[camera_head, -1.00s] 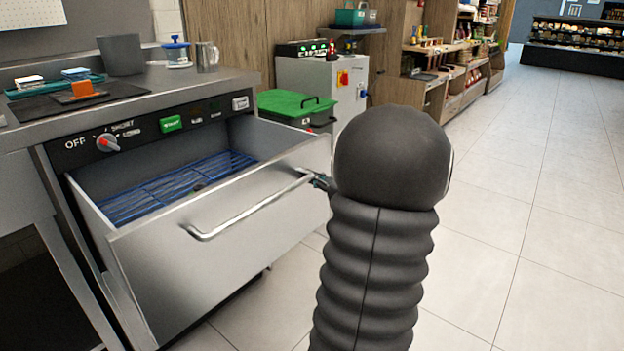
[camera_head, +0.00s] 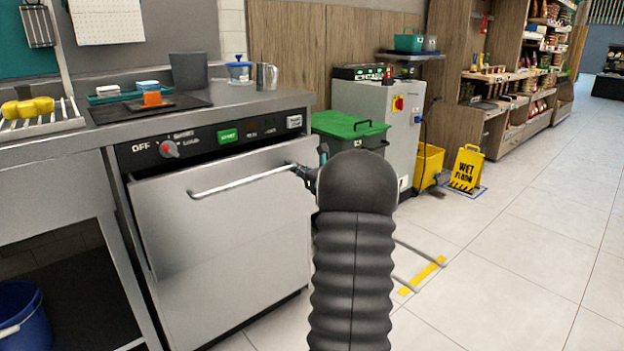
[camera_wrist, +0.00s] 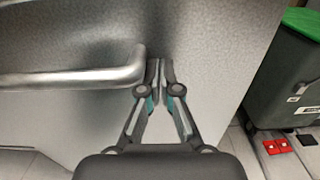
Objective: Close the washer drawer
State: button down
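The washer drawer (camera_head: 215,235) has a plain steel front with a bar handle (camera_head: 240,183). In the head view its front stands close under the control panel (camera_head: 215,138), with a narrow dark gap along the top; the inside is hidden. My gripper (camera_head: 302,172) is at the right end of the handle, partly hidden by my arm. In the wrist view my gripper (camera_wrist: 160,68) has its fingertips together with nothing between them. They are against or very near the drawer front (camera_wrist: 215,50), just right of the bend of the handle (camera_wrist: 75,78).
A steel counter (camera_head: 240,97) runs above the washer. A green-lidded bin (camera_head: 350,125) and a grey cabinet (camera_head: 375,100) stand to the right. A yellow wet-floor sign (camera_head: 467,168) is farther off. A blue bucket (camera_head: 20,315) is at lower left. The floor at right is clear.

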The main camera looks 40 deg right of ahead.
jog(key=w, duration=0.6)
jog(key=shift+w+d, duration=0.2)
jog(key=shift+w+d+r, duration=0.1)
jog(key=shift+w+r, duration=0.05)
jog(key=shift+w, duration=0.05)
jog(key=shift+r, duration=0.1)
jog(key=shift+s+a+f, duration=0.2)
jog(key=s+b, duration=0.2)
jog(key=s, duration=1.2)
jog(key=shift+a, duration=0.35)
jog(key=shift+f, duration=0.1)
